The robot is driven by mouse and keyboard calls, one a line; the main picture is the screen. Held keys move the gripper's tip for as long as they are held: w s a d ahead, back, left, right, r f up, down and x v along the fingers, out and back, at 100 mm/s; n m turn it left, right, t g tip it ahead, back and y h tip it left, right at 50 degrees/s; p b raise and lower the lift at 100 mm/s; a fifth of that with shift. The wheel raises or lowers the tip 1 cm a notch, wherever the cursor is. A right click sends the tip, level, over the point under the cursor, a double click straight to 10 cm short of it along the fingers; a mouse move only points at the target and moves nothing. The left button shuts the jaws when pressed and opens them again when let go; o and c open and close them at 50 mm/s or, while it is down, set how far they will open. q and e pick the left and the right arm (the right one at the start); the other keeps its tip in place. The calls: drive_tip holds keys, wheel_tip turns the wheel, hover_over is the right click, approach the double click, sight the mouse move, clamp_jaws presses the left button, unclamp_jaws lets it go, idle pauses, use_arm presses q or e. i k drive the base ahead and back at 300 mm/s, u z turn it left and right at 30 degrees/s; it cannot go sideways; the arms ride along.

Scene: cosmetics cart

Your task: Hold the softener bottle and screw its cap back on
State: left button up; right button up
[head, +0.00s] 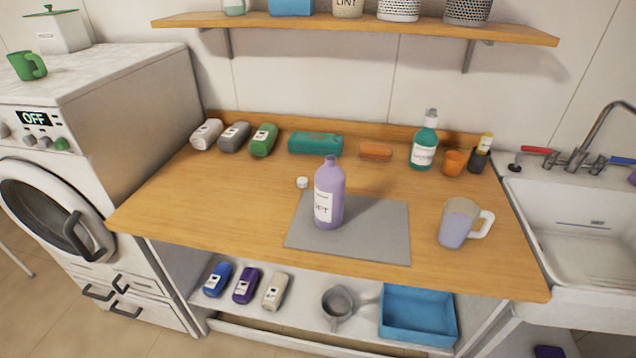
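The purple softener bottle (330,195) stands upright on a grey mat (375,228) on the wooden counter. Its label is white and faces front. Its neck shows at the top with no white cap on it. A small white cap (302,182) lies on the counter just behind and left of the bottle, close to the mat's back left corner. Neither of my grippers is in the head view.
A pitcher (457,223) with a white handle stands right of the mat. A teal bottle (424,142), an orange cup (454,163) and a dark holder (479,159) stand at the back right. Several bottles lie at the back left (263,140). The counter left of the mat is clear.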

sight(329, 178)
drive_tip(key=z, duration=3.4)
drive_tip(key=k, duration=1.9)
drive_tip(key=u, duration=1.05)
